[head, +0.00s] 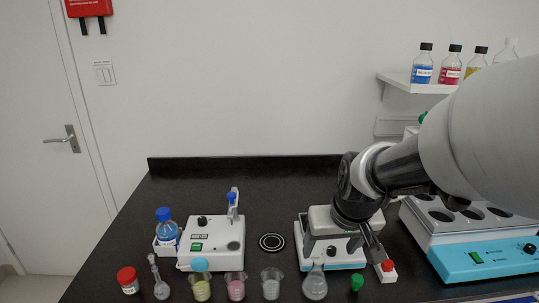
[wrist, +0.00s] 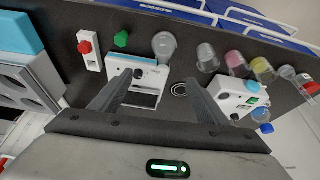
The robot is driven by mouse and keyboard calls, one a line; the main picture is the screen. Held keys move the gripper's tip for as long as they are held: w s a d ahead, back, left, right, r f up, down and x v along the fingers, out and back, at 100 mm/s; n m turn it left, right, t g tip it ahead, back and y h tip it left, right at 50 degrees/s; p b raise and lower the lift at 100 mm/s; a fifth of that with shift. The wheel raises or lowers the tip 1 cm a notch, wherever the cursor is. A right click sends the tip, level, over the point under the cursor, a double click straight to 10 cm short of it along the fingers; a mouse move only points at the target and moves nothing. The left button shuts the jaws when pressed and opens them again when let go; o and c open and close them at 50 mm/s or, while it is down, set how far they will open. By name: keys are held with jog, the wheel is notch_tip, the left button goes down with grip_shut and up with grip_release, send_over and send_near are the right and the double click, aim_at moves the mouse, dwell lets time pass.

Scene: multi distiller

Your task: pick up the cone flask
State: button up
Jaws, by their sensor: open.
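The cone flask (head: 315,284) is clear glass and stands near the front edge of the bench in the head view. In the wrist view the cone flask (wrist: 164,46) shows beyond the fingertips, near the top middle. My gripper (head: 343,256) is above the white device (head: 343,253) behind the flask, pointing down. In the wrist view my gripper (wrist: 157,82) has its fingers spread wide with nothing between them. The flask is apart from both fingers.
A beaker (head: 271,284) stands left of the flask, with pink and yellow beakers farther left. A green-capped item (head: 357,282) and a red-buttoned switch (head: 386,270) are on its right. A blue-fronted bath (head: 485,262) fills the right side.

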aim_at(321, 265)
jog(key=b+x, duration=0.2)
jog(key=x, duration=0.9)
jog(key=shift+f, duration=0.15)
jog(key=x, duration=0.3)
jog(key=b+x, duration=0.1)
jog(key=shift+s+a+f, duration=0.15)
jog(key=shift+a+f, duration=0.15)
jog(key=shift+a, duration=0.05)
jog(key=shift+f, duration=0.25)
grip_shut()
